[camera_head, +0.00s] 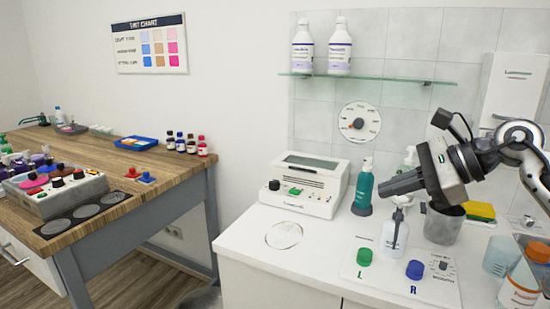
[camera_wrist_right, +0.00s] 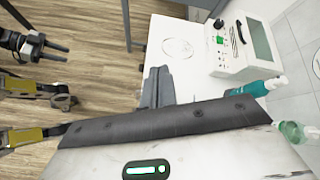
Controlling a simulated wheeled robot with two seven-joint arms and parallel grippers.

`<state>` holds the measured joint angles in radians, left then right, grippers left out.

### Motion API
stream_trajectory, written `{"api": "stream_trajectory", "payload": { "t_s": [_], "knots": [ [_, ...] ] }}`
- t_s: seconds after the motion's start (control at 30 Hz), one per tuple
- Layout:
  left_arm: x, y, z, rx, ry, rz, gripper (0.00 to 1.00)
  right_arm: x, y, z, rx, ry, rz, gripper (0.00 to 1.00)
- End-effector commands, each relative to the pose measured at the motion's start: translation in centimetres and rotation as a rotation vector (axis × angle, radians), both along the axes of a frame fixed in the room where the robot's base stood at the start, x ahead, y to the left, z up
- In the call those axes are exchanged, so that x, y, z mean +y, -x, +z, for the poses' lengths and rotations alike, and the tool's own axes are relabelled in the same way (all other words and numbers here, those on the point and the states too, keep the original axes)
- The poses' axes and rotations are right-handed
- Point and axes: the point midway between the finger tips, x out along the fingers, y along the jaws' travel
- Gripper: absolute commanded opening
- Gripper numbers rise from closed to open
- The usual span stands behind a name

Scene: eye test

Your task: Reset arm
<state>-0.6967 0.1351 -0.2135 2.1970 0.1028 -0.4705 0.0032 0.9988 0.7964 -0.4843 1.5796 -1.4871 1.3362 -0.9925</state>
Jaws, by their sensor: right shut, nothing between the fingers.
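My right gripper (camera_head: 384,188) comes in from the right in the head view, above the white counter (camera_head: 240,242). Its fingers point left, are together and hold nothing. They are in front of the teal pump bottle (camera_head: 362,190) side and above the white dispenser bottle (camera_head: 394,234); whether they touch anything is hard to tell. In the right wrist view its fingers (camera_wrist_right: 157,84) are closed over the counter edge area. My left gripper (camera_wrist_right: 62,52) is outside the head view but shows small at the upper left of the wrist view, its two fingers apart and empty, over the wooden floor.
A white device (camera_head: 306,186) stands at the counter's back. A grey beaker (camera_head: 443,226), a sponge (camera_head: 479,211), green (camera_head: 364,257) and blue (camera_head: 414,269) caps and an orange-labelled bottle (camera_head: 522,280) crowd the right. The wooden table (camera_head: 115,170) stands left; a glass shelf (camera_head: 385,79) is above.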

Motion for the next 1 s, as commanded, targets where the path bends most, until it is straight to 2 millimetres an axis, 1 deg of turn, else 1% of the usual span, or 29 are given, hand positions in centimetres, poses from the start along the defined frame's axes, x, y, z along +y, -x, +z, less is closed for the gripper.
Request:
{"api": "stream_trajectory", "payload": {
  "t_s": [0.03,0.1,0.17,0.27,0.3,0.37,0.4,0.47,0.5,0.57,0.6,0.67,0.7,0.77,0.8,0.87,0.9,1.0],
  "knots": [
    [0.0,0.0,-0.1,0.002,-0.003,-0.001,0.36,1.5,0.4,-0.9,0.033,-0.072,0.012,0.00],
    [0.0,0.1,-0.3,0.004,-0.005,-0.001,0.36,3.6,1.0,-1.9,0.089,-0.189,0.019,0.00],
    [0.1,0.1,-0.4,0.005,-0.009,-0.002,0.36,5.5,1.7,-2.7,0.150,-0.302,0.020,0.00],
    [0.1,0.1,-0.7,0.008,-0.014,-0.003,0.36,8.4,3.0,-4.0,0.287,-0.531,0.006,0.00],
    [0.1,0.1,-0.8,0.010,-0.017,-0.004,0.36,9.5,3.6,-4.4,0.362,-0.643,-0.009,0.00],
    [0.2,0.1,-1.1,0.013,-0.022,-0.005,0.36,10.9,4.5,-5.2,0.501,-0.839,-0.047,0.00],
    [0.2,0.1,-1.2,0.014,-0.026,-0.005,0.36,11.5,5.1,-5.9,0.614,-0.985,-0.086,0.00],
    [0.3,0.1,-1.5,0.017,-0.033,-0.007,0.36,11.8,5.7,-7.1,0.798,-1.212,-0.168,0.00],
    [0.3,0.2,-1.6,0.019,-0.037,-0.007,0.36,11.6,6.0,-8.1,0.925,-1.361,-0.232,0.00],
    [0.4,0.2,-1.9,0.023,-0.043,-0.008,0.36,10.8,6.4,-10.2,1.121,-1.579,-0.350,0.00],
    [0.4,0.2,-2.1,0.024,-0.047,-0.009,0.36,10.2,6.8,-12.1,1.256,-1.721,-0.441,0.00],
    [0.5,0.2,-2.4,0.027,-0.053,-0.010,0.36,9.0,7.6,-15.5,1.453,-1.927,-0.596,0.00],
    [0.5,0.3,-2.5,0.028,-0.057,-0.011,0.36,8.2,8.6,-18.2,1.585,-2.062,-0.714,0.00],
    [0.5,0.3,-2.8,0.032,-0.063,-0.013,0.36,7.2,10.5,-22.3,1.764,-2.246,-0.900,0.00],
    [0.6,0.3,-2.9,0.034,-0.066,-0.014,0.36,6.7,11.9,-24.7,-1.833,2.309,1.004,0.00],
    [0.6,0.3,-3.1,0.036,-0.071,-0.014,0.36,6.3,14.4,-28.1,-1.689,2.103,1.016,0.00],
    [0.7,0.4,-3.2,0.037,-0.074,-0.015,0.36,6.2,16.1,-30.0,-1.602,1.986,1.018,0.00],
    [0.7,0.4,-3.5,0.040,-0.079,-0.016,0.36,6.2,20.0,-33.5,-1.425,1.754,1.015,0.00]
  ]
}}
